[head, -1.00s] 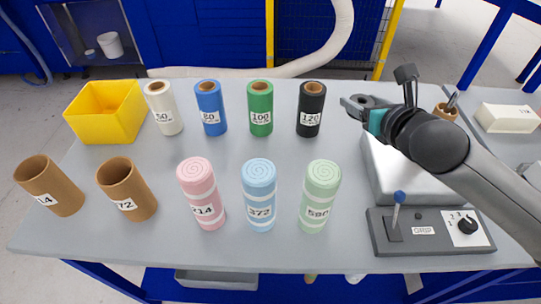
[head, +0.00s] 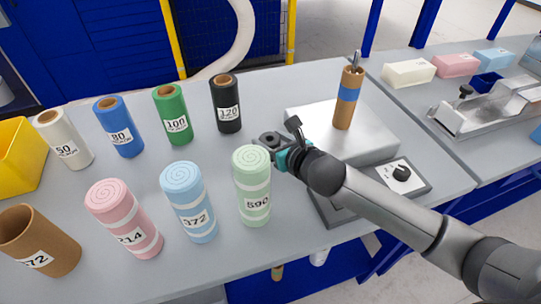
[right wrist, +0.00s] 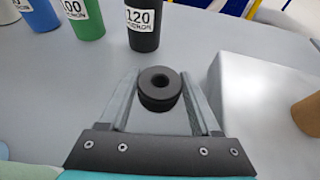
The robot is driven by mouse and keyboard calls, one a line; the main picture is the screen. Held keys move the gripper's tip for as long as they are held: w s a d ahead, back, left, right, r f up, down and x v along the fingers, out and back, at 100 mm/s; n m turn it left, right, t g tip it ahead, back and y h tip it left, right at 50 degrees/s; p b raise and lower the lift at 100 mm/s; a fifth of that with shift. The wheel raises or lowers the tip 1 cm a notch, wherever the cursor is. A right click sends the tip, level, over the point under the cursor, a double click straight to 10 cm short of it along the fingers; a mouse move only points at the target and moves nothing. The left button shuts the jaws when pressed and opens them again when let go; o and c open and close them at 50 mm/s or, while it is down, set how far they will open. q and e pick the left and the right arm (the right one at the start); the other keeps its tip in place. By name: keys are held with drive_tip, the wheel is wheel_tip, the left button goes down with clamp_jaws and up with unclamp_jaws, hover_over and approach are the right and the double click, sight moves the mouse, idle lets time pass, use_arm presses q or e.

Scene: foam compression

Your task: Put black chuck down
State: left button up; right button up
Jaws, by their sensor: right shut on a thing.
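The black chuck (right wrist: 160,88), a short black ring with a hole, sits between the two fingers of my right gripper (right wrist: 160,100) in the right wrist view. In the head view the chuck (head: 271,139) shows at the tip of my right gripper (head: 273,143). The gripper is shut on it. It is in front of the black 120 roll (head: 226,108) and just behind the green 590 foam roll (head: 252,190). The wrist view shows the chuck apart from the black roll (right wrist: 144,25). Its height over the table is hard to tell. My left gripper is not in view.
A pale block (head: 365,150) with a blue-banded brown tube (head: 348,98) stands right of the gripper. A control box (head: 412,178) lies partly under my arm. Blue (head: 188,205) and pink (head: 122,220) foam rolls stand left. Some grey table (head: 275,90) is bare behind the gripper.

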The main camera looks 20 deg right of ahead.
drive_tip(key=shift+f+b, duration=0.65)
drive_tip(key=shift+f, duration=1.5)
drive_tip(key=shift+f, duration=0.1)
drive_tip(key=o, duration=1.4)
drive_tip(key=shift+f, duration=0.1)
drive_tip(key=shift+r, duration=0.25)
drive_tip(key=p+v, duration=0.2)
drive_tip(key=v, duration=1)
drive_tip(key=shift+s+f, duration=0.1)
